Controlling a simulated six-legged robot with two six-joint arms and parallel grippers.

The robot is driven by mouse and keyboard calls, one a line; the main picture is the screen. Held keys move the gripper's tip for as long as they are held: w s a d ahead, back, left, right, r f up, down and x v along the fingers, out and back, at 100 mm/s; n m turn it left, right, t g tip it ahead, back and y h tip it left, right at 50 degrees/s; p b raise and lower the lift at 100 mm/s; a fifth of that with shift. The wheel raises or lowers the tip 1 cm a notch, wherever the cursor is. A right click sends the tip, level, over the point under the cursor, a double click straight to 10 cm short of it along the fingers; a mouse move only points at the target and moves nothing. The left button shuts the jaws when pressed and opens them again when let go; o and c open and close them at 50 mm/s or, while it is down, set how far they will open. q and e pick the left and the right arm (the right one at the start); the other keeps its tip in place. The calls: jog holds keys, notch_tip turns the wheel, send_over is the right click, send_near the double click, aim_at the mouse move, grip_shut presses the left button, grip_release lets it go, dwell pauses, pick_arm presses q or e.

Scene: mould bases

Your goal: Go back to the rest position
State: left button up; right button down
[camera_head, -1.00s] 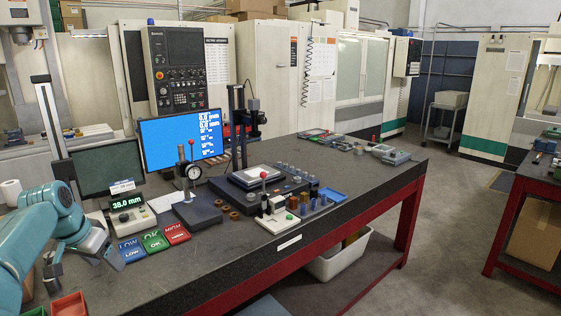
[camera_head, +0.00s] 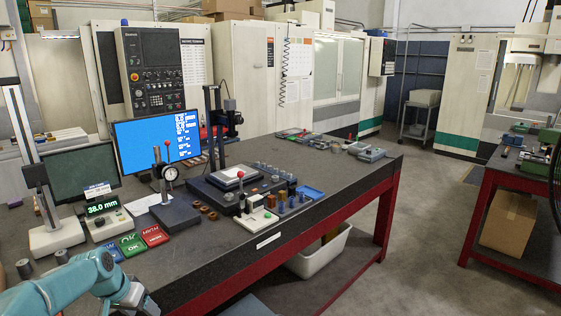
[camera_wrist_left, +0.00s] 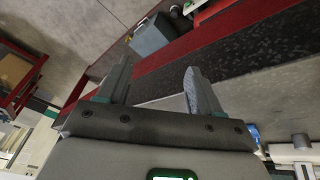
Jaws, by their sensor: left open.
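My left arm comes in low at the left of the head view. Its gripper (camera_head: 132,300) is at the bottom edge, in front of the table's front edge, and partly cut off. In the left wrist view my left gripper (camera_wrist_left: 157,82) has its two fingers apart with nothing between them. The table edge and the floor show beyond the fingers. My right gripper is not in view.
The dark table (camera_head: 330,178) has a red frame. Near the arm lie the LOW, OK and HIGH mats (camera_head: 154,235) and a readout showing 38.0 mm (camera_head: 102,207). A dial gauge stand (camera_head: 170,175) stands behind. A white bin (camera_head: 318,257) sits below the table.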

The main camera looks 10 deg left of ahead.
pick_arm(q)
jog(key=s+d+f+g+h, duration=0.1)
jog(key=s+d+f, duration=0.4)
jog(key=d+f, duration=0.45)
jog(key=s+d+f+g+h, duration=0.1)
jog(key=s+d+f, duration=0.4)
jog(key=d+f, duration=0.45)
jog(key=s+d+f, duration=0.2)
jog(key=s+d, duration=0.1)
jog(key=s, duration=0.3)
jog(key=s+d+f+n+g, duration=0.1)
jog(key=s+d+f, duration=0.1)
jog(key=s+d, duration=0.2)
jog(key=s+d+f+n+b, duration=0.1)
jog(key=s+d, duration=0.2)
jog(key=s, duration=0.6)
jog(key=shift+s+d+f+h, duration=0.3)
jog(key=shift+d+f, duration=0.1)
